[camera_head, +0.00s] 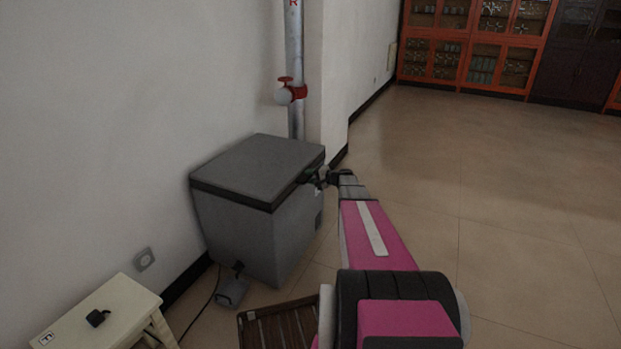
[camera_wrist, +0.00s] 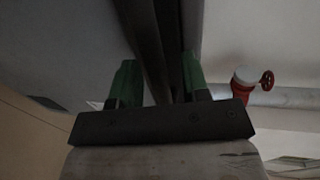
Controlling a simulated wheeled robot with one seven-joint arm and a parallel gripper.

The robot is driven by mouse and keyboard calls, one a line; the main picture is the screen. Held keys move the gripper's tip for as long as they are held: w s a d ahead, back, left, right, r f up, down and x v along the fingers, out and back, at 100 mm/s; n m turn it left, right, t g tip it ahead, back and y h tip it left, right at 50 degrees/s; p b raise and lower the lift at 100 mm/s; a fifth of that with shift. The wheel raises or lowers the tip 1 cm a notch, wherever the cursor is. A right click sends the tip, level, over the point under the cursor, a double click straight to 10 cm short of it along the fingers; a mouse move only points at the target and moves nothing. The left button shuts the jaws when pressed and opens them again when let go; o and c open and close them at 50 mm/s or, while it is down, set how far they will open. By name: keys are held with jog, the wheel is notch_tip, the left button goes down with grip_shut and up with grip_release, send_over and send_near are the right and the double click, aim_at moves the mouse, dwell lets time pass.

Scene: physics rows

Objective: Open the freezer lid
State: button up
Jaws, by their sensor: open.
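The grey chest freezer (camera_head: 250,236) stands against the wall in the head view. Its flat grey lid (camera_head: 258,160) lies level on the body, shut, with a dark band below its edge. My gripper (camera_head: 311,176) is at the lid's right side, near the upper edge. In the wrist view my gripper (camera_wrist: 158,78) is open, with its two green fingers apart. A dark band of the freezer runs up between the fingers and grey surfaces lie on both sides. I cannot tell whether the fingers touch it.
A vertical pipe with a red valve (camera_head: 290,94) rises behind the freezer. A cream stool (camera_head: 118,313) with a small black object is at lower left. A brown slatted crate (camera_head: 278,326) stands in front of the freezer. Open tiled floor (camera_head: 480,190) lies to the right.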

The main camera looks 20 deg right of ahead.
jog(key=shift+a, duration=0.1)
grip_shut()
